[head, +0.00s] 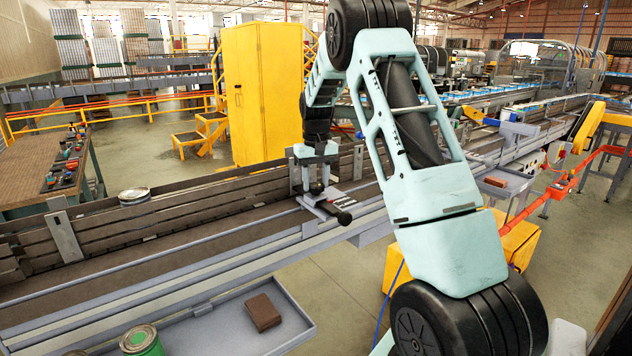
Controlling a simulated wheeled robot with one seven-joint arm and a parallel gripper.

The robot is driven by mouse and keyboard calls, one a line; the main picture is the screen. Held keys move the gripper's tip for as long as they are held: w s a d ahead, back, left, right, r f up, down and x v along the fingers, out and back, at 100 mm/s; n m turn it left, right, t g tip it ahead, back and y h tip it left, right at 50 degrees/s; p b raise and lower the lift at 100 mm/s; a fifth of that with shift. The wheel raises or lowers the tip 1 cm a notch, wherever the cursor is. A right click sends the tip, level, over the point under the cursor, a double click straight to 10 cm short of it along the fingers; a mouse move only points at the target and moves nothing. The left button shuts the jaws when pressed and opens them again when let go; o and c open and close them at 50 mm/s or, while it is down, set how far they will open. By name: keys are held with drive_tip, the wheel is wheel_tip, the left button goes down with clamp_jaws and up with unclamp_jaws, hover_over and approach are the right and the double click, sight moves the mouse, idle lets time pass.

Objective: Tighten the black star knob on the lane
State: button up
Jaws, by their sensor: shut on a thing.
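A small clamp bracket (325,206) sits on the lane (225,213), at the middle of the head view. The black star knob (316,187) is on top of the bracket, small and partly hidden by the fingers. My gripper (315,182) points straight down over the bracket and is shut on the knob. A second round black knob (344,218) sticks out from the bracket's front, below and right of my gripper, and is clear of it. How tight the knob is cannot be seen.
Below the lane, a grey tray (215,330) holds a brown block (263,312) and a green can (141,341). A yellow cabinet (262,95) stands behind. A side table (55,165) with small parts is at far left.

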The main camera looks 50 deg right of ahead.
drive_tip(key=m, duration=0.4)
drive_tip(key=shift+w+r, duration=0.15)
drive_tip(key=shift+r, duration=0.15)
drive_tip(key=shift+m, duration=1.8)
drive_tip(key=o, duration=1)
drive_tip(key=shift+f, duration=0.15)
